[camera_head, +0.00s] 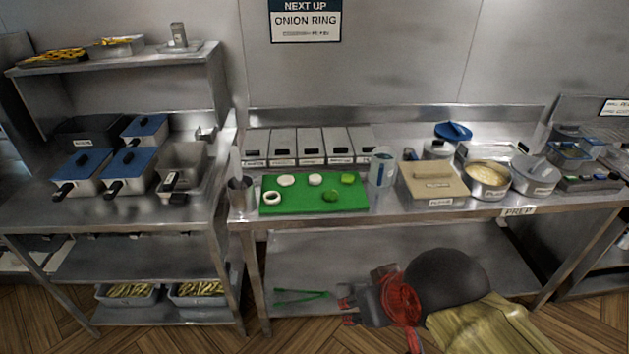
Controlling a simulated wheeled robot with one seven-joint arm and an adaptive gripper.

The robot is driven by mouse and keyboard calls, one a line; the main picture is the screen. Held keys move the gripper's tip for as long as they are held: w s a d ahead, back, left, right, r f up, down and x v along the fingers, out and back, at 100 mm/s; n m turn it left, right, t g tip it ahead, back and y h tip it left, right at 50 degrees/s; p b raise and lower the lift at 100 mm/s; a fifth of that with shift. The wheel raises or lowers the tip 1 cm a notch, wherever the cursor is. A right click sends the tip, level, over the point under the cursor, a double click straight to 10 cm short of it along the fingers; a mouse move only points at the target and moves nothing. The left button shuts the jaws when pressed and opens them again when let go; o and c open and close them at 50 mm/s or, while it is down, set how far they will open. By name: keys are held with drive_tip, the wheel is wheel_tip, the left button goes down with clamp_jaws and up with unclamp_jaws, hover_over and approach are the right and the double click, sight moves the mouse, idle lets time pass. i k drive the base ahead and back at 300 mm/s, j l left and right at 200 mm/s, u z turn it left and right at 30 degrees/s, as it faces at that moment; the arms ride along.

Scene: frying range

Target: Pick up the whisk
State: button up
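I cannot make out a whisk for sure in the head view. My gripper (346,306) is low in front of the prep table, to the right of the green utensil and pointing left. Its fingers look apart, with nothing seen between them.
The prep table (400,210) holds a green board (350,204) with rings and green slices, a beige-lidded box (433,182), pots and a row of bins. A steel rack (190,220) with blue-lidded pans stands left. The lower shelf (330,250) is mostly clear.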

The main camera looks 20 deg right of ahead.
sight(235, 153)
drive_tip(key=l+z, duration=0.2)
drive_tip(key=z, duration=1.25)
drive_tip(key=u, duration=1.9)
drive_tip(key=i+j+u, duration=0.1)
drive_tip(key=i+u, duration=0.15)
drive_tip(key=i, duration=1.3)
